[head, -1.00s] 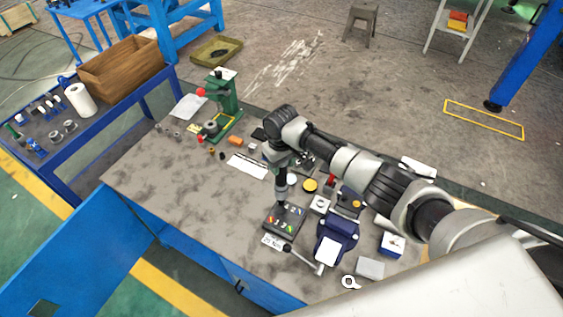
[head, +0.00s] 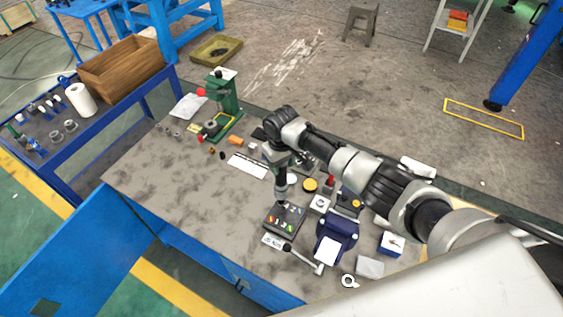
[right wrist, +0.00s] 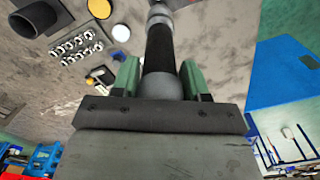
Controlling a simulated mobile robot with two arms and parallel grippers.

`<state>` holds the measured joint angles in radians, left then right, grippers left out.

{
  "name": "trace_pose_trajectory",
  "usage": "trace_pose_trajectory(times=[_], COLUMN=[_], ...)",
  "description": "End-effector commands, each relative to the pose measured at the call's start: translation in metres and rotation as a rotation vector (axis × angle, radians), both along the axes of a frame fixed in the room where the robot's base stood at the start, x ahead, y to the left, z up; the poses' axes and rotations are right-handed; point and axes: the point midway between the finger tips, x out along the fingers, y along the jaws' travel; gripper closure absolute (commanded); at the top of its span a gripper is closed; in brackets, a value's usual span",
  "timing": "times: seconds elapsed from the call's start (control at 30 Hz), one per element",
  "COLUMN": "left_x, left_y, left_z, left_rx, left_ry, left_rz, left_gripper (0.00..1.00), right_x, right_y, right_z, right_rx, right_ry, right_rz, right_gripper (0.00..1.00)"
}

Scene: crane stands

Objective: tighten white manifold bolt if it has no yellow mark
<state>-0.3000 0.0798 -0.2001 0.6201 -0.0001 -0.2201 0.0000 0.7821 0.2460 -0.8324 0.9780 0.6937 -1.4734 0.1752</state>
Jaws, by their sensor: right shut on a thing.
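The manifold (head: 287,225) is a dark block with small coloured bolts on top, near the front of the grey bench. Which bolt is white, and whether it bears a yellow mark, is too small to tell. My right gripper (head: 282,168) points down over the manifold's back side. It is shut on an upright tool (head: 281,188) with a dark and grey body. In the right wrist view the green fingers of my right gripper (right wrist: 156,82) hold the tool's black and grey shaft (right wrist: 159,50). Whether the tool's lower end touches a bolt is unclear. My left gripper is not in view.
A blue vise (head: 336,236) with a long handle stands right of the manifold. A white card (head: 248,166) and a green press (head: 222,105) are farther left. A yellow disc (head: 310,185) lies close behind. The bench's left part is mostly clear.

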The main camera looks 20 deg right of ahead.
Motion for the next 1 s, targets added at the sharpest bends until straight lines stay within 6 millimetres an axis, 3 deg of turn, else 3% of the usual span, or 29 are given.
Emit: trace_pose_trajectory(times=[0.67,1.0], left_x=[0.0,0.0], left_y=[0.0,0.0], left_z=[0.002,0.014], left_rx=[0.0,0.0], left_ry=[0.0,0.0], left_rz=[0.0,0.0], left_gripper=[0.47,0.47], right_x=[0.001,0.001], right_y=[0.001,0.001], right_z=[0.003,0.022], right_rx=[0.002,0.002], right_ry=[-0.004,-0.004], right_rz=[0.001,0.001], right_gripper=[0.97,0.97])
